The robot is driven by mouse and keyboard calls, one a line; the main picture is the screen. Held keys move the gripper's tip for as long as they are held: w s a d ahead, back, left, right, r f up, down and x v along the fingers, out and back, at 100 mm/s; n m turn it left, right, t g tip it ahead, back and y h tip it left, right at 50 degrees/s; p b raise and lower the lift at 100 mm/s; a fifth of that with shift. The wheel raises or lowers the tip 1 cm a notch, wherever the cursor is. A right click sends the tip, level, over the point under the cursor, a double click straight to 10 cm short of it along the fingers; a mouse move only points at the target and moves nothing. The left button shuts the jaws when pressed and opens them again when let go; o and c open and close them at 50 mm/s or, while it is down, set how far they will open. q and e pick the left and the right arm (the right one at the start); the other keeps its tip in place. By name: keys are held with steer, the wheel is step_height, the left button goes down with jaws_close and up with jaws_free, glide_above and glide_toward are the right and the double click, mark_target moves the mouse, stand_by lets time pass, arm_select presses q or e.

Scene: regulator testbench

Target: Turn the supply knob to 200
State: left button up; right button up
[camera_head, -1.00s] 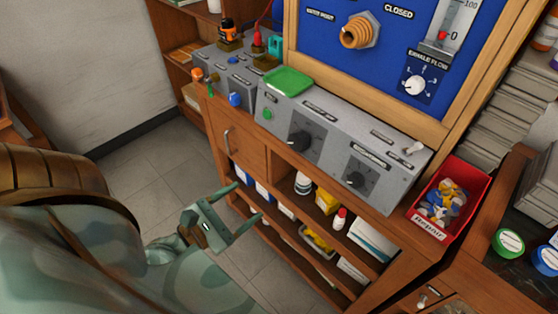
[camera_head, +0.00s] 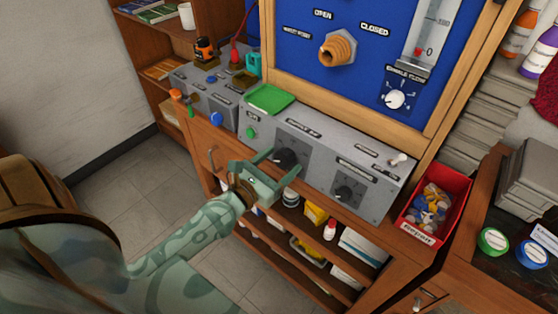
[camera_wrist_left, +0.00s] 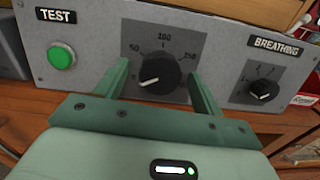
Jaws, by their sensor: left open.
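The supply knob (camera_head: 286,157) is a black dial on the sloping grey panel (camera_head: 370,199). In the left wrist view the supply knob (camera_wrist_left: 160,72) sits in a dark square scale plate with 50 and 100 marked. Its white pointer line points to the lower left, below the 50 mark. My left gripper (camera_head: 282,164) is open in front of the knob. In the left wrist view its green fingers (camera_wrist_left: 159,76) stand on either side of the knob, with gaps; I cannot tell whether the tips reach its depth. My right gripper is not in view.
A smaller breathing knob (camera_wrist_left: 264,89) is right of the supply knob. A green test button (camera_wrist_left: 62,56) is to its left. A green pad (camera_head: 269,98) lies on the panel's top edge. A red bin (camera_head: 436,204) stands at the right. A shelf lies below.

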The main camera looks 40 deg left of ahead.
arm_select(q)
steer(key=shift+w, duration=0.15)
steer(key=c, duration=1)
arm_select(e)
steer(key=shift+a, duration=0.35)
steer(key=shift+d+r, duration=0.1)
